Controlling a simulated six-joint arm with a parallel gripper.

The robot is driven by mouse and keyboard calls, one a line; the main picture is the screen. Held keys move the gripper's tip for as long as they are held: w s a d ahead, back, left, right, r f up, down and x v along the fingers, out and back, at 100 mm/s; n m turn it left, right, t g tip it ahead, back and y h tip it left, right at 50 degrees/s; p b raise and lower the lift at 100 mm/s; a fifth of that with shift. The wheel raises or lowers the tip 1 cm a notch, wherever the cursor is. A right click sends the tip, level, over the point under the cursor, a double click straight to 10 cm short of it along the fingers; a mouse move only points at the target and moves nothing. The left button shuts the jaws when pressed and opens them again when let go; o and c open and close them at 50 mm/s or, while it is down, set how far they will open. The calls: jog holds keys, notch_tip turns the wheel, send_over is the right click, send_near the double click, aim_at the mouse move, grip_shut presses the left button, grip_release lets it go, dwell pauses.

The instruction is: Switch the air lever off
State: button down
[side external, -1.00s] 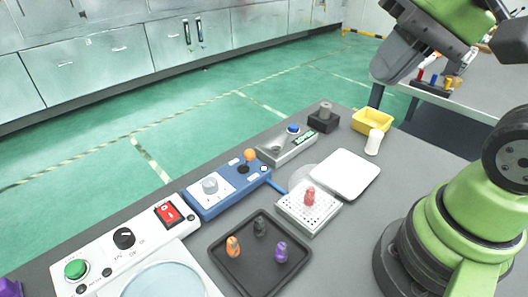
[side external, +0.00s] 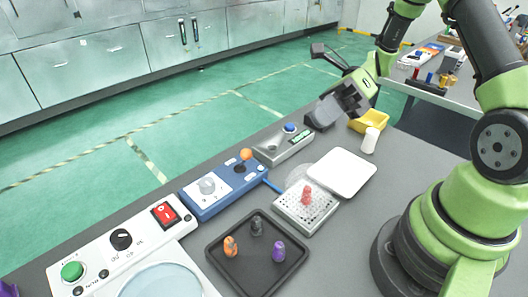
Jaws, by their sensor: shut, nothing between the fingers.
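A lever with an orange ball knob (side external: 246,154) stands on the far right end of a blue control box (side external: 222,186). A blue hose (side external: 273,186) leaves the box near the lever. I cannot read any marking that gives its on or off position. My gripper (side external: 322,116) is shut and empty, pointing down and left over the back of the bench. It is apart from the lever, to its right and beyond the grey device.
The grey device with a blue button (side external: 290,127) lies between gripper and lever. A white plate (side external: 342,173), perforated block with red piece (side external: 307,195), black tray (side external: 257,281), white cylinder (side external: 369,141) and yellow bin (side external: 372,120) occupy the bench. A white panel (side external: 128,246) stands front left.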

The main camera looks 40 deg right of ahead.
aim_at(244, 160)
jog(key=d+f+m+t, duration=0.1)
jog(key=f+m+t, duration=0.1)
jog(key=f+m, duration=0.1)
jog(key=d+f+m+t+y, duration=0.1)
jog(key=d+f+m+t, duration=0.1)
jog(key=m, duration=0.3)
jog(key=d+f+m+t+y, duration=0.1)
jog(key=f+m+t, duration=0.3)
jog(key=shift+w+d+f+m, duration=0.2)
jog(key=shift+f+m, duration=0.15)
jog(key=shift+m, duration=0.05)
jog(key=shift+d+f+m+t, duration=0.2)
jog(key=shift+f+m+t, duration=0.3)
jog(key=shift+m, duration=0.2)
jog(key=x, duration=1.4)
